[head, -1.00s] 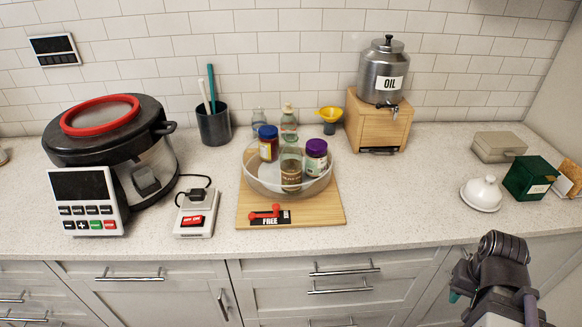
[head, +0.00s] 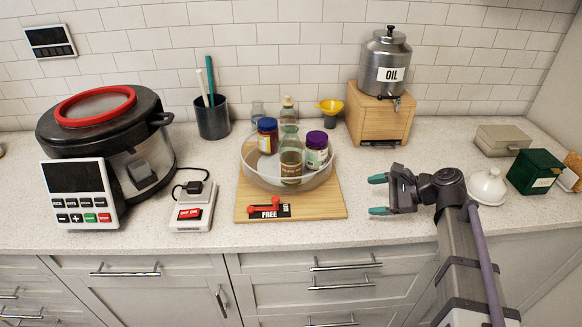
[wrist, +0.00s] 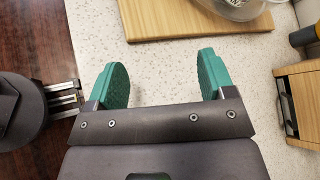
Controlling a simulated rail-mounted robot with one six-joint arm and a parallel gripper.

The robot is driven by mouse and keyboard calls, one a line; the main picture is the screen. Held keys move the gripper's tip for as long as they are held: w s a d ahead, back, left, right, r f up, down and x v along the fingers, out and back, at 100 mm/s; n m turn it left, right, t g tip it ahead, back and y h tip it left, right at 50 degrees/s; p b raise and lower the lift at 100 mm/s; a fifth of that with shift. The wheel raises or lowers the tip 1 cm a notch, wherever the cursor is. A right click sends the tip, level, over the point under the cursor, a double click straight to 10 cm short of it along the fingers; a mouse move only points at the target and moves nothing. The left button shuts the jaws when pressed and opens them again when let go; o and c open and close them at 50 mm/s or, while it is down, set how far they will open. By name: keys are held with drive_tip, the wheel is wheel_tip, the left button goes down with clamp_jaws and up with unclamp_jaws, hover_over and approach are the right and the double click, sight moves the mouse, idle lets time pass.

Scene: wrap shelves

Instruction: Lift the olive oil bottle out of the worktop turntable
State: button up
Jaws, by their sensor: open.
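The turntable (head: 257,184), a clear round tray with a raised rim, sits on a wooden board on the worktop. A greenish glass bottle with a dark label (head: 290,168) stands upright at its front middle; it looks like the olive oil bottle, though its label is too small to read surely. A blue-lidded jar (head: 267,138) stands to its left and a purple-lidded jar (head: 316,152) close on its right. My gripper (head: 378,195) is open and empty, right of the board, its teal fingers pointing left. In the wrist view the gripper (wrist: 160,62) has only worktop between its fingers.
A red lever with a FREE plate (head: 268,209) is at the wooden board's (head: 325,208) front. An oil dispenser (head: 386,62) on a wooden stand (head: 380,118) is behind right. A yellow funnel (head: 330,108) stands behind the turntable. Worktop between gripper and board is clear.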

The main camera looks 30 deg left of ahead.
sight(292, 150)
drive_tip(key=a+r+m+g+y, duration=0.1)
drive_tip(key=a+r+y, duration=0.1)
drive_tip(key=a, duration=0.6)
drive_tip(key=a+r+m+g+y, duration=0.1)
drive_tip(key=a+r+m, duration=0.1)
drive_tip(key=a, duration=0.6)
drive_tip(key=a+r+m+g+y+b, duration=0.1)
drive_tip(key=a+r+m+y, duration=0.1)
drive_tip(key=a, duration=0.6)
drive_tip(key=shift+s+a+r+y, duration=0.1)
drive_tip(key=shift+s+r+y, duration=0.05)
drive_tip(key=shift+s+y, duration=0.2)
drive_tip(key=shift+c, duration=0.4)
drive_tip(key=c, duration=0.9)
